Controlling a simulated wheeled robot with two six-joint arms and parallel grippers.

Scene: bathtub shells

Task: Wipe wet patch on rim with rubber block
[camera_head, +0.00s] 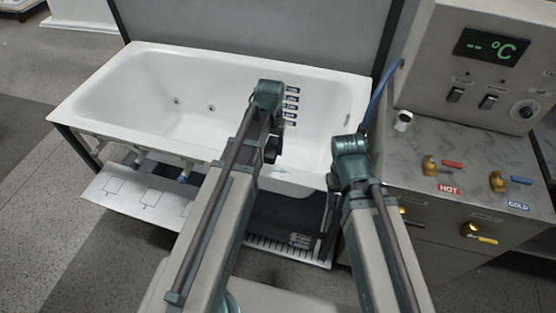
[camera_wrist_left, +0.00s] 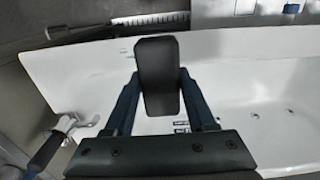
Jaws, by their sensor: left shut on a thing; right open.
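The white bathtub (camera_head: 85,92) stands in front of me, its near rim running from lower left to the right. My left gripper (camera_head: 272,150) is over the near side of the tub. In the left wrist view my left gripper (camera_wrist_left: 158,95) is shut on the black rubber block (camera_wrist_left: 158,60), which stands up between the two fingers. The tub's white surface (camera_wrist_left: 235,65) lies behind the block; I cannot tell whether they touch. My right gripper (camera_head: 333,182) is mostly hidden by its arm near the tub's right end; it is open.
A control cabinet (camera_head: 460,150) with a temperature display (camera_head: 490,46) and hot and cold valves stands to the right. A blue hose (camera_head: 380,95) runs between tub and cabinet. A pale panel (camera_head: 140,195) juts out below the near rim. A grey partition (camera_head: 270,35) stands behind the tub.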

